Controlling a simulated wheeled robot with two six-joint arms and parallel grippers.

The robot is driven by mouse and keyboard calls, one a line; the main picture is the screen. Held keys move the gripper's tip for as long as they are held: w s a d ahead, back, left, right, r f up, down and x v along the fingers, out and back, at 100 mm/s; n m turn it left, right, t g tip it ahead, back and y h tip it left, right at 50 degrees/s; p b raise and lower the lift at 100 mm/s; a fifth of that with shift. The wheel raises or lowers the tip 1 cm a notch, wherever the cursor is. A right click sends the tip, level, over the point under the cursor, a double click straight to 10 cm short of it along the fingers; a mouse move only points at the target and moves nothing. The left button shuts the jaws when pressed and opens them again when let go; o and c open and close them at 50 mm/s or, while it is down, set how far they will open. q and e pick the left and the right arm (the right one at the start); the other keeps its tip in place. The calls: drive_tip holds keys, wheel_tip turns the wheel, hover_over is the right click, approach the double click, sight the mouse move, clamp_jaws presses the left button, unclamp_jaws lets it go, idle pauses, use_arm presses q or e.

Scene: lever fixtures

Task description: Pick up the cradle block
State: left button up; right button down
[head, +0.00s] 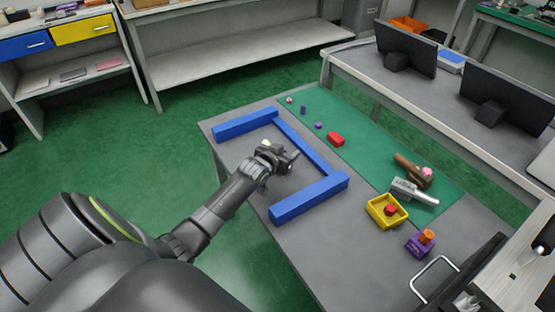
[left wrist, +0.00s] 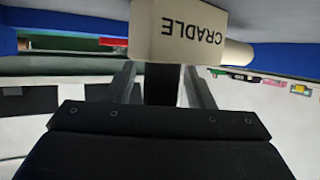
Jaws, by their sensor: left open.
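The cradle block (left wrist: 178,32) is an off-white block with the word CRADLE showing upside down in the left wrist view. A pale rounded part (left wrist: 238,53) shows beside its right edge. My left gripper (head: 289,157) is open, low over the grey table inside the blue bars. In the left wrist view its two fingers (left wrist: 161,82) point at the block, and their tips end near its edge. I cannot tell whether they touch it. In the head view my gripper hides most or all of the block. My right gripper is not in view.
Blue bars (head: 310,198) frame three sides of the area around my gripper. A green mat (head: 365,135) holds a red block (head: 336,139) and a drill-like tool (head: 414,190). A yellow tray (head: 374,213) and a purple block (head: 413,247) stand near the right. Grey table between is clear.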

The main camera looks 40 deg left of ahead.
use_arm(q)
clamp_jaws()
idle(0.3)
drive_tip(key=shift+r, duration=0.1)
